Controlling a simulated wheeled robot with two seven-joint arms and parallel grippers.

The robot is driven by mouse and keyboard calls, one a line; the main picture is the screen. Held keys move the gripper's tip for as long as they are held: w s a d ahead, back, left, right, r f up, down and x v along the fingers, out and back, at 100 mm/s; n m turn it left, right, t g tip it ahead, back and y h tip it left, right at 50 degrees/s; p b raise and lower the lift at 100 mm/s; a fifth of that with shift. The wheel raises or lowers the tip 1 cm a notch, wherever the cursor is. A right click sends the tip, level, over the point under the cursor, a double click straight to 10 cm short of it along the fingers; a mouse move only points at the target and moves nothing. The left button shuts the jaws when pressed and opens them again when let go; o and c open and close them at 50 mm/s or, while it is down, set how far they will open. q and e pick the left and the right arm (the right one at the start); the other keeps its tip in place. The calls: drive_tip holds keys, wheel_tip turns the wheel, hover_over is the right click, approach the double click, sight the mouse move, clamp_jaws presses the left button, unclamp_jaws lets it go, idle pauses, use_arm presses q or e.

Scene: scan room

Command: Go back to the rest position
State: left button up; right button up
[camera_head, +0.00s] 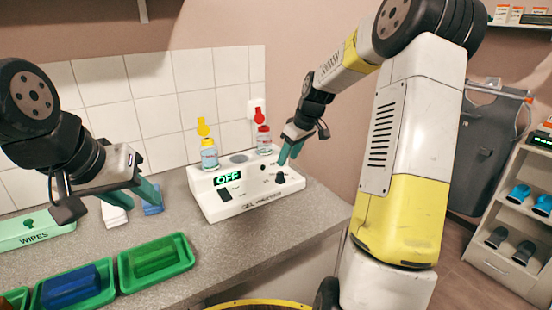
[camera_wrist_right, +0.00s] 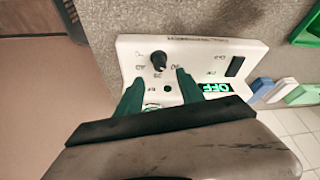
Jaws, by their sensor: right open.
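My left gripper (camera_head: 140,190) hangs at the left in the head view, above the counter and the green trays. Its teal fingertips overlap there, so its opening is unclear. My right gripper (camera_head: 290,150) is over the right side of the white gel warmer (camera_head: 225,205). In the right wrist view its two teal fingers (camera_wrist_right: 156,92) stand apart with nothing between their tips. The warmer's black knob (camera_wrist_right: 158,60) lies just beyond them, and it shows below the gripper in the head view (camera_head: 280,178). The warmer's display (camera_head: 227,179) reads OFF.
A bottle with a yellow top (camera_head: 209,152) and one with a red top (camera_head: 263,140) stand at the warmer's back. Green trays (camera_head: 187,260) and a green wipes box (camera_head: 35,232) are on the counter (camera_head: 260,240). A shelf unit (camera_head: 515,215) stands right.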

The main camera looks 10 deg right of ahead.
drive_tip(key=s+a+r+m+t+h, duration=0.1)
drive_tip(key=s+a+r+m, duration=0.15)
drive_tip(key=s+r, duration=0.55)
drive_tip(key=s+a+r+m+t, duration=0.1)
drive_tip(key=s+a+r+m, duration=0.2)
drive_tip(key=s, duration=0.9)
drive_tip(key=s+a+m, duration=0.1)
drive_tip(key=s, duration=0.9)
drive_tip(key=shift+s+a+t+y, duration=0.15)
drive_tip(key=shift+t+y, duration=0.15)
